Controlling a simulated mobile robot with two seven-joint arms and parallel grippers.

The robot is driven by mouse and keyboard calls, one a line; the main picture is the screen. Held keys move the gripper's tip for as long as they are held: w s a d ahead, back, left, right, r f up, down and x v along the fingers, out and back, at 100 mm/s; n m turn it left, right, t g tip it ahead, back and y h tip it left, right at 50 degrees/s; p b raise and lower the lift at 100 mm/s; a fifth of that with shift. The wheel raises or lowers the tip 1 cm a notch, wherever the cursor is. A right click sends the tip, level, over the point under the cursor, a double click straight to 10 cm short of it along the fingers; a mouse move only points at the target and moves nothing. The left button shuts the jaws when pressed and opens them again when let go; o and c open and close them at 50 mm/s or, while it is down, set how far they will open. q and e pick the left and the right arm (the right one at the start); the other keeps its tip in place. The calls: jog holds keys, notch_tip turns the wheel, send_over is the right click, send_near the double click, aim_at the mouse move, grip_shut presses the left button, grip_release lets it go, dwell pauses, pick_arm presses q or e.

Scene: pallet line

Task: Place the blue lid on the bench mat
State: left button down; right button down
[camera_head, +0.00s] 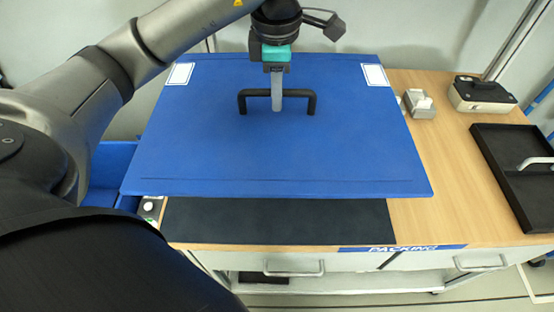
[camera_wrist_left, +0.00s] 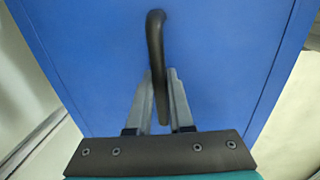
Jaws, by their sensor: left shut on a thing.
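The blue lid (camera_head: 270,155) is a large flat panel with a black handle (camera_head: 312,103) and two white labels. My left gripper (camera_head: 277,108) is shut on the middle of this handle. The left wrist view shows the handle between the fingers (camera_wrist_left: 161,110) and the blue lid (camera_wrist_left: 230,50) behind it. The black bench mat (camera_head: 280,220) shows as a strip in front of the lid's near edge; the lid hides the rest. I cannot tell whether the lid touches the mat or hangs above it. My right gripper is not in view.
The wooden bench (camera_head: 445,205) has bare room right of the lid. A black tray (camera_head: 510,165) lies at the right, with a grey box (camera_head: 482,93) and a small grey holder (camera_head: 420,108) behind. A blue bin (camera_head: 108,165) is at the left.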

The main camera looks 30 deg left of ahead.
aim_at(277, 118)
pick_arm(q)
notch_tip(277, 118, down, 19)
jog(key=shift+r+b, duration=0.1)
jog(key=shift+b, duration=0.8)
jog(key=c, duration=0.8)
grip_release()
jog(key=r, duration=0.8)
jog(key=s+r+p, duration=0.1)
jog(key=r, duration=0.3)
jog(key=shift+s+d, duration=0.1)
jog(key=shift+d, duration=0.25)
jog(key=shift+f, duration=0.1)
